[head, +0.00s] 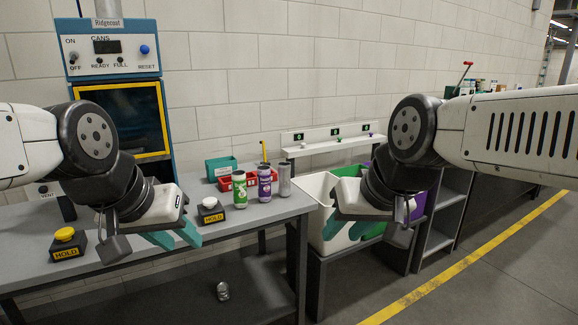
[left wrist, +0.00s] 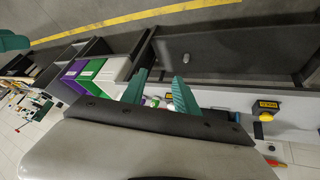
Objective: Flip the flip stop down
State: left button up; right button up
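I cannot clearly make out the flip stop in either view. A pale rail (head: 330,147) with several small green-marked tags and small knobs runs along the wall, but I cannot tell whether a stop belongs to it. My left gripper (head: 175,238) is open and empty above the front of the grey bench, and its two teal fingers also show apart in the left wrist view (left wrist: 159,95). My right gripper (head: 348,230) is also open and appears empty, in front of the coloured bins.
On the bench (head: 130,237) stand a green can (head: 239,189), a purple can (head: 264,185), a bare can (head: 284,181), a yellow-button box (head: 67,245) and a white-button box (head: 210,210). A can (head: 223,291) lies below.

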aim_at(263, 142)
jog(key=i+l, duration=0.4)
jog(key=i, duration=0.15)
jog(key=i+l, duration=0.35)
jog(key=i, duration=0.2)
jog(key=i+l+z, duration=0.1)
jog(key=i+l, duration=0.3)
jog(key=i, duration=0.15)
jog(key=i+l, duration=0.35)
jog(key=i, duration=0.2)
